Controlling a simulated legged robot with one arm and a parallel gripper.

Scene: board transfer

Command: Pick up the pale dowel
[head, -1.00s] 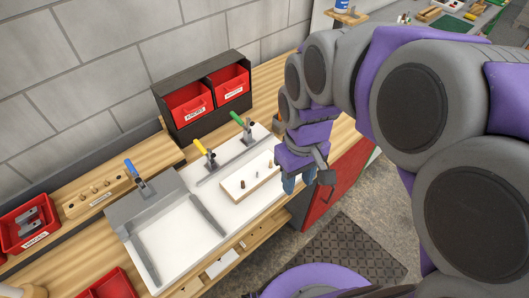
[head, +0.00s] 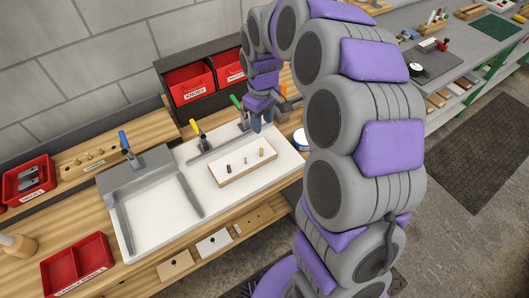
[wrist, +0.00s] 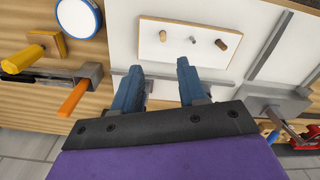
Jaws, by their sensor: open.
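A pale dowel (head: 262,152) stands upright near the right end of a light wooden board (head: 238,177). The same dowel shows as a tan peg in the wrist view (wrist: 163,36). A grey pin (head: 246,160) and a darker brown dowel (head: 228,169) stand in line with it on the board. My gripper (head: 262,122) is above the white work surface, beyond the board in the head view. In the wrist view, my two blue fingers (wrist: 157,68) are apart with nothing between them. The dowel is ahead of the fingertips, not touched.
Clamps with blue (head: 124,137), yellow (head: 195,127) and green (head: 237,102) handles line the back of the work surface. Red bins (head: 192,85) stand behind. An orange handle (wrist: 73,98) is close to my left finger in the wrist view.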

